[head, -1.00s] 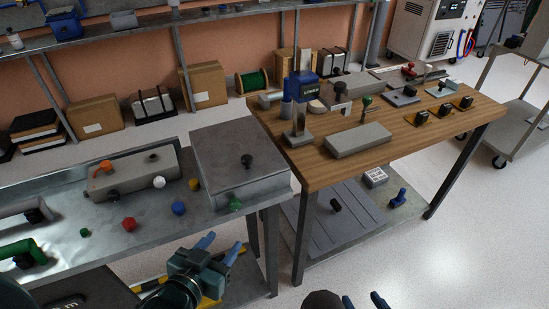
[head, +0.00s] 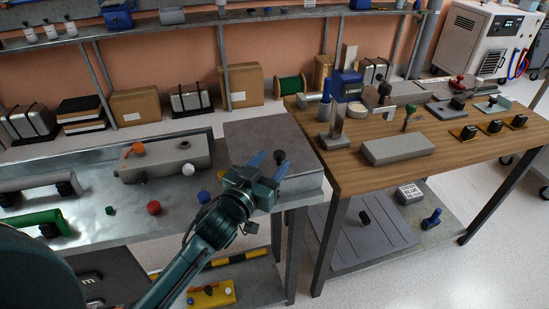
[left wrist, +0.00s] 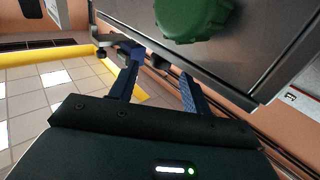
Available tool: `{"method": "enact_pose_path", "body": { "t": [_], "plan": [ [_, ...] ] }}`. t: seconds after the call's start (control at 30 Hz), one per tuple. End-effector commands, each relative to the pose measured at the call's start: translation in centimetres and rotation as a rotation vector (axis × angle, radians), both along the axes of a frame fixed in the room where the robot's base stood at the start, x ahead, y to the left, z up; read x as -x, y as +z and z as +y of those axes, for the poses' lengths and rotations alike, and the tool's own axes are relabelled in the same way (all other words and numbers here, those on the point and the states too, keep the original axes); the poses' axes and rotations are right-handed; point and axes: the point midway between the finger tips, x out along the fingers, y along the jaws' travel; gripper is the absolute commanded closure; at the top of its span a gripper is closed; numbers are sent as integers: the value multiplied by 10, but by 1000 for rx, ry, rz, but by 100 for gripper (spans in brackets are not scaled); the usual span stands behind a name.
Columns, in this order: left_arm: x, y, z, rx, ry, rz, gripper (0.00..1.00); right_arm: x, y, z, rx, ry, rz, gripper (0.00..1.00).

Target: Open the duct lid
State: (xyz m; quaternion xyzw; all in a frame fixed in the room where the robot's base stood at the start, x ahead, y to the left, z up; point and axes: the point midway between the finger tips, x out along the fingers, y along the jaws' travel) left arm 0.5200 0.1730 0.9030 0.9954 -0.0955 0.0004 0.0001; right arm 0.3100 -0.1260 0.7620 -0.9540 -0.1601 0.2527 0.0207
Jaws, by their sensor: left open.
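A grey metal box-shaped duct (head: 245,136) with a flat top stands at the right end of the metal bench. In the left wrist view a green knob (left wrist: 193,16) on a grey metal face lies just beyond the open left fingers (left wrist: 147,58). Nothing is between the fingers. The green knob is hidden behind my gripper in the head view. My right gripper is out of view.
A grey housing (head: 165,160) and loose coloured caps, one red (head: 153,207), lie on the metal bench left of my gripper. The wooden table (head: 350,178) to the right holds a blue-headed press (head: 348,88) and a grey block (head: 397,149). A gap separates bench and table.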

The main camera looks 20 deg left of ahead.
Motion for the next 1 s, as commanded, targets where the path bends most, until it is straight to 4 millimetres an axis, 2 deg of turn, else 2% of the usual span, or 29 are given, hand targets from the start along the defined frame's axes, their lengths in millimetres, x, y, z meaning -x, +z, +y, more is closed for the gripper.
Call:
{"method": "enact_pose_path", "body": {
  "t": [0.1, 0.2, 0.5, 1.0],
  "plan": [
    [-13, 0, -3, -1, 0, 0, 52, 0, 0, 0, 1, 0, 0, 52],
    [-19, 0, -4, -1, -1, 0, 52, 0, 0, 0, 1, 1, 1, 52],
    [-20, -1, -4, 0, 0, 1, 52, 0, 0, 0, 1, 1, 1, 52],
    [-20, -1, -4, 0, -1, 1, 92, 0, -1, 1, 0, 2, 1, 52]
  ]
}}
